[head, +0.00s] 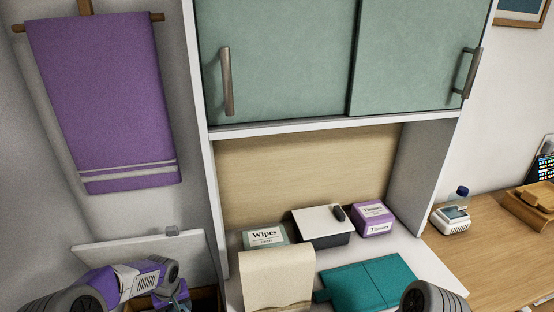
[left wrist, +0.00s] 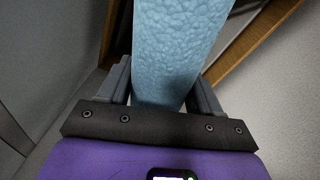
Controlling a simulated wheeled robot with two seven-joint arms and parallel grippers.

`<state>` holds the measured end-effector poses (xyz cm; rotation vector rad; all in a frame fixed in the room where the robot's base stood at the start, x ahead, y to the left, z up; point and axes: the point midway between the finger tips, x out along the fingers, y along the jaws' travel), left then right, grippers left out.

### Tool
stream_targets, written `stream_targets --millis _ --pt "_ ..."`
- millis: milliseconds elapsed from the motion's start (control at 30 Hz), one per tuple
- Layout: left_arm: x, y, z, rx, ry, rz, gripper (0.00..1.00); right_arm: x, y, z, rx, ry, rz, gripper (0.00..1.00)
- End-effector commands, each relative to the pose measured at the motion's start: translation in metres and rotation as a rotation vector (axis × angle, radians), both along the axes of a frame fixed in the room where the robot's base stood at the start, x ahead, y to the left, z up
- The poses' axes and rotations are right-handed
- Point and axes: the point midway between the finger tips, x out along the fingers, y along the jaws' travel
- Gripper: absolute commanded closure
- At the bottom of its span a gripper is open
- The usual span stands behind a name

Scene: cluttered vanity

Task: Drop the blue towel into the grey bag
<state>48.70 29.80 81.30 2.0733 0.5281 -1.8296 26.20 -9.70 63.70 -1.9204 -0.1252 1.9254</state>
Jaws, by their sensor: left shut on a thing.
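The blue towel (left wrist: 172,60) fills the middle of the left wrist view as a pale, bumpy-textured length. My left gripper (left wrist: 165,85) is shut on it, with a finger on each side. In the head view my left gripper (head: 178,298) is low at the left, partly cut off by the bottom edge, in front of a raised white panel. I cannot make out the towel clearly there. I cannot identify the grey bag in either view. My right gripper is not in view; only part of my right arm shows at the bottom right.
A brown wooden edge (head: 207,297) shows beside my left gripper, below the white panel (head: 150,248). A purple towel (head: 98,100) hangs on the wall. On the vanity are a beige cloth (head: 275,280), wipes box (head: 265,237), tissue box (head: 373,219) and teal item (head: 370,287).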

Motion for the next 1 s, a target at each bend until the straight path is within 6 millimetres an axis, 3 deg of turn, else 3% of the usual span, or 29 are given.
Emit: stream_targets --millis 233,633,967,1000 --pt "0.000 0.000 -0.013 0.000 -0.001 0.000 0.72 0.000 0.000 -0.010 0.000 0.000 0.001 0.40" --pt "0.000 0.000 -0.057 0.000 -0.001 0.001 0.72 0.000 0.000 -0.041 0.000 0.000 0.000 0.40" --pt "0.000 0.000 -0.060 0.000 -0.002 0.000 0.72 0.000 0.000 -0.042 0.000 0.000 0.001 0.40" --pt "0.000 0.000 -0.060 0.000 -0.002 0.000 0.33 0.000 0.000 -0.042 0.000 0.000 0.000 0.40"
